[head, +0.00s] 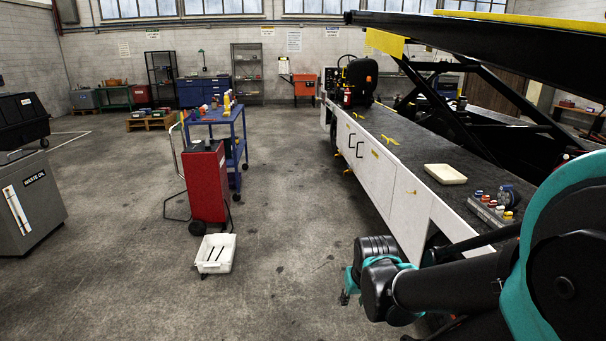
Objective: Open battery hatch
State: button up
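The belt loader's long white side (376,170) runs along the right of the head view. Its panels look closed and flush. Two black C-shaped handles (356,145) sit on the panels toward the far end, and small yellow latches or tags show along the side. I cannot tell which panel is the battery hatch. My gripper (347,290) is low at the near end of the loader, beside its white side and apart from the handles. It is mostly hidden behind my black and teal wrist, so its fingers are unclear.
A white tray (445,174) and a rack of small bottles (492,208) lie on the loader's dark deck. A red cabinet (205,185), a blue cart (214,125) and a white bin (215,253) stand to the left. The floor between them and the loader is clear.

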aim_at(407, 144)
jog(key=i, duration=1.85)
